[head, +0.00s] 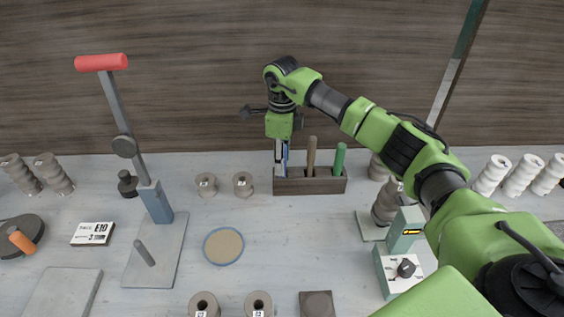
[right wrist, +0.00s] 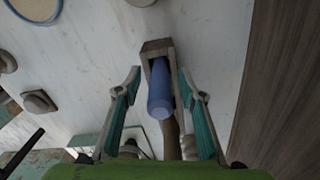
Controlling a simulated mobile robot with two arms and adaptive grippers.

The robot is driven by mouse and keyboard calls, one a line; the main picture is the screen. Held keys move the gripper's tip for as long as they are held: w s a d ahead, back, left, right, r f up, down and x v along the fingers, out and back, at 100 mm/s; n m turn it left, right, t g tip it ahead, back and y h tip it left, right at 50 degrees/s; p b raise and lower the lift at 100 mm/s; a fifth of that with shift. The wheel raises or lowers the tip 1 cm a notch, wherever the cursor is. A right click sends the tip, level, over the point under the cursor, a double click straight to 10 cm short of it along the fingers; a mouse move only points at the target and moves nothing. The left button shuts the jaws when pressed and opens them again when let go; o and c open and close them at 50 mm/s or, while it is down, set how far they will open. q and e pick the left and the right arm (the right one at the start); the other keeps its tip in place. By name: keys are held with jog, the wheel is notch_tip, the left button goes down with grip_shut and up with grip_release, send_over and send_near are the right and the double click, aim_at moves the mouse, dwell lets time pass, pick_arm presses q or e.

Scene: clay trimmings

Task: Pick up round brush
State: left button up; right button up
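A dark wooden holder (head: 320,187) stands at the back middle of the table with upright tools in it. A brown handle (head: 311,155) stands in its middle and a green handle (head: 339,160) at its right. A blue handle (right wrist: 161,92) stands at its left end. Which of them is the round brush I cannot tell, since the lower ends are hidden in the holder. My right gripper (head: 281,158) points down over the left end. In the right wrist view its fingers (right wrist: 160,76) are spread on both sides of the blue handle, apart from it. My left gripper is not in view.
Two small spools (head: 243,184) stand left of the holder. A lever press (head: 153,190) with a red grip is further left. A round blue-rimmed disc (head: 223,246) lies in front. A grey-green device (head: 402,268) with a knob stands at the right. White spools (head: 522,174) stand far right.

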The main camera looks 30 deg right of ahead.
jog(key=shift+f, duration=0.4)
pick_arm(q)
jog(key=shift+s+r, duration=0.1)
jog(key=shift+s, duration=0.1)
pick_arm(e)
jog(key=shift+f, duration=0.1)
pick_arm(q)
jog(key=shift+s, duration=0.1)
pick_arm(e)
jog(key=shift+c, duration=0.4)
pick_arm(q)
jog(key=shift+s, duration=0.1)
pick_arm(e)
grip_shut()
